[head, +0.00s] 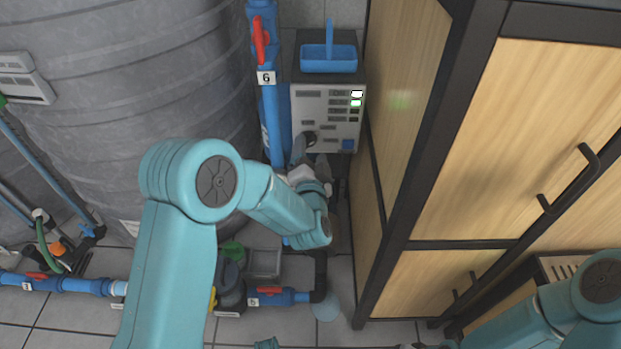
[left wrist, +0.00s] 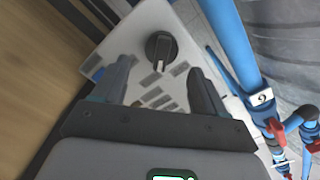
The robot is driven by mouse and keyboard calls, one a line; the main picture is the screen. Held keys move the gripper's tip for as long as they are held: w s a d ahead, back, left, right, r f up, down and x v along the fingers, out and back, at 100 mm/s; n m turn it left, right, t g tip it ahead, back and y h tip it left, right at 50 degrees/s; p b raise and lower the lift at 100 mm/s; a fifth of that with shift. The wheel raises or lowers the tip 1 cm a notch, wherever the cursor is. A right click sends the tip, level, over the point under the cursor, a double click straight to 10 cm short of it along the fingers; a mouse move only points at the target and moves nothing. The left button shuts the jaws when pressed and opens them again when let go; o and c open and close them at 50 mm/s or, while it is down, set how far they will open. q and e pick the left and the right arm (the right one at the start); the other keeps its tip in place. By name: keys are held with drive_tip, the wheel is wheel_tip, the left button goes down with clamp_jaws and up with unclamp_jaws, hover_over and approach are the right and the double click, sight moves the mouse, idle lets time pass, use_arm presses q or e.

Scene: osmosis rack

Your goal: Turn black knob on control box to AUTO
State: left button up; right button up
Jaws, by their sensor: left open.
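The control box (head: 345,130) is a grey panel with labels, a white and a green lit indicator, and a blue square button. Its black knob (head: 310,139) is at the lower left of the panel, partly hidden by my left gripper (head: 309,158). In the left wrist view the black knob (left wrist: 160,47) shows clearly, with its white mark pointing down in the picture. My left gripper (left wrist: 157,67) is open, with one finger to each side of the knob's line. The knob appears beyond the fingertips, with no visible contact. My right gripper is not in view.
A blue pipe with a red valve handle (head: 260,40) runs left of the box, beside a big grey tank (head: 130,80). A wooden cabinet (head: 510,130) stands close on the right. A blue tray (head: 328,62) sits above the panel. Pipes and valves lie below.

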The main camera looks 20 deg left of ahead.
use_arm(q)
drive_tip(key=p+v, duration=0.1)
drive_tip(key=v, duration=1.2)
drive_tip(key=shift+s+p, duration=0.25)
drive_tip(key=shift+p, duration=0.15)
drive_tip(key=shift+r, duration=0.1)
drive_tip(key=a+f+n+g+y, duration=0.2)
drive_tip(key=a+f+g, duration=0.1)
drive_tip(key=a+f, duration=0.5)
drive_tip(key=s+f+n+g+h, duration=0.1)
drive_tip(key=s+f+g+h, duration=0.3)
drive_tip(key=f, duration=0.4)
drive_tip(key=s+d+f+n+g+h, duration=0.3)
drive_tip(key=s+d+f+g+h, duration=0.15)
drive_tip(key=s, duration=0.35)
drive_tip(key=s+d+f+n+g+h, duration=0.3)
drive_tip(key=s+d+f+g, duration=0.2)
drive_tip(key=s, duration=0.3)
wheel_tip(320, 180, up, 29)
drive_tip(key=p, duration=2.9)
drive_tip(key=shift+s, duration=0.25)
drive_tip(key=shift+g+y, duration=0.25)
